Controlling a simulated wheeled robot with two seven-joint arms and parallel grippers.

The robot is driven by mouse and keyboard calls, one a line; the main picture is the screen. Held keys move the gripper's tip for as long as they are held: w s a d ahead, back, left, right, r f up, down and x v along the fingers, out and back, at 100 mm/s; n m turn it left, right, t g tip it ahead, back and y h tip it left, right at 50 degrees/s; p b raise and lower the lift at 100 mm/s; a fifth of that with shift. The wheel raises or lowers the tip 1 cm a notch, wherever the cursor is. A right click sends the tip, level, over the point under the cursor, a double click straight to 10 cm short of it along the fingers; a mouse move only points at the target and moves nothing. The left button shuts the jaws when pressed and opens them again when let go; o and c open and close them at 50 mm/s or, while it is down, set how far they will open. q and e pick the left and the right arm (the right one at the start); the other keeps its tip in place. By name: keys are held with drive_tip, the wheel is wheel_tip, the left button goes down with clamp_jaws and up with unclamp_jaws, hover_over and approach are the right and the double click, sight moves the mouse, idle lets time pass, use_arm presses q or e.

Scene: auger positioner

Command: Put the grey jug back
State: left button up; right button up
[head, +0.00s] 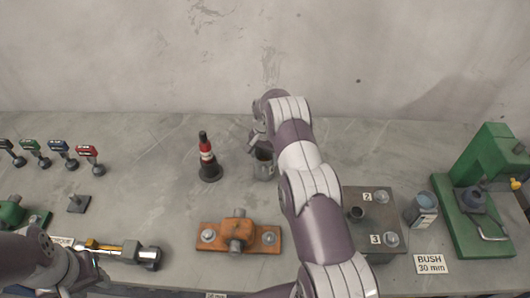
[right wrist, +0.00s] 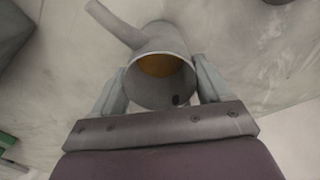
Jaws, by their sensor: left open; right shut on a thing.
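The grey jug (head: 264,166) is at the middle back of the bench in the head view, partly hidden by my right arm. My right gripper (head: 259,146) is shut on it. In the right wrist view the jug (right wrist: 160,82) sits between the two fingers, its open mouth facing the camera, with amber-coloured contents inside and a spout to the upper left. I cannot tell whether its base touches the bench. My left gripper (head: 88,275) is open and low at the bottom left, near a yellow and grey tool (head: 115,250).
A red, white and black cone-shaped bottle (head: 208,160) stands just left of the jug. An orange block fixture (head: 238,236) lies in front. A numbered grey block (head: 372,208), a blue-labelled container (head: 423,210) and a green press (head: 480,195) are at right. Several coloured-tag tools (head: 62,152) stand at left.

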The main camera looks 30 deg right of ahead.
drive_tip(key=shift+f, duration=0.15)
drive_tip(key=o, duration=1.7)
drive_tip(key=shift+s, duration=0.15)
drive_tip(key=shift+o, duration=0.2)
drive_tip(key=shift+r, duration=0.35)
wheel_tip(320, 180, up, 5)
drive_tip(key=b, duration=0.2)
drive_tip(key=shift+r+b, duration=0.2)
drive_tip(key=shift+b, duration=0.15)
wheel_tip(320, 180, up, 6)
drive_tip(key=p, duration=0.4)
drive_tip(key=s+a+r+n, duration=0.5)
drive_tip(key=s+a+r, duration=0.3)
drive_tip(key=s+a, duration=0.15)
drive_tip(key=s+a+r+n+t, duration=0.1)
drive_tip(key=s+a+n, duration=0.25)
drive_tip(key=s, duration=0.55)
drive_tip(key=s+a+r+n, duration=0.2)
drive_tip(key=s+a, duration=0.2)
drive_tip(key=s, duration=0.6)
use_arm(q)
wheel_tip(320, 180, down, 8)
drive_tip(key=b, duration=0.9)
use_arm(e)
wheel_tip(320, 180, down, 10)
drive_tip(key=shift+w, duration=0.45)
